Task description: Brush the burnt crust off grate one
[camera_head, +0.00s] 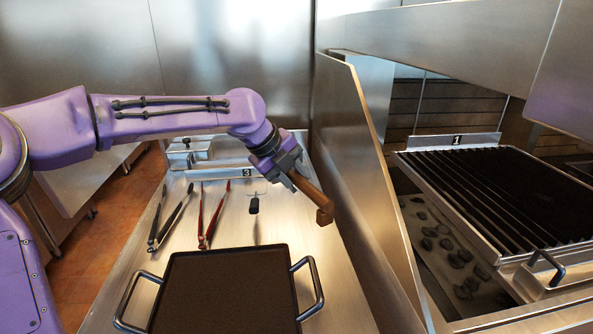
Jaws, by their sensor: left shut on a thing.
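My left gripper (289,174) is shut on a brown, wooden-looking tool (316,199), seemingly the brush. It holds the tool tilted above the right side of the steel counter, close to the metal partition. The tool's bristles cannot be made out. The gripper is well apart from the grate. My right gripper is not in view.
A tall steel partition (362,170) stands between counter and grill. On the counter are a dark two-handled pan (226,290), black tongs (171,218), red tongs (214,216) and a small black-handled fork (254,204). Grey coals (455,260) lie below the grate. A handle (547,267) sticks up at its front.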

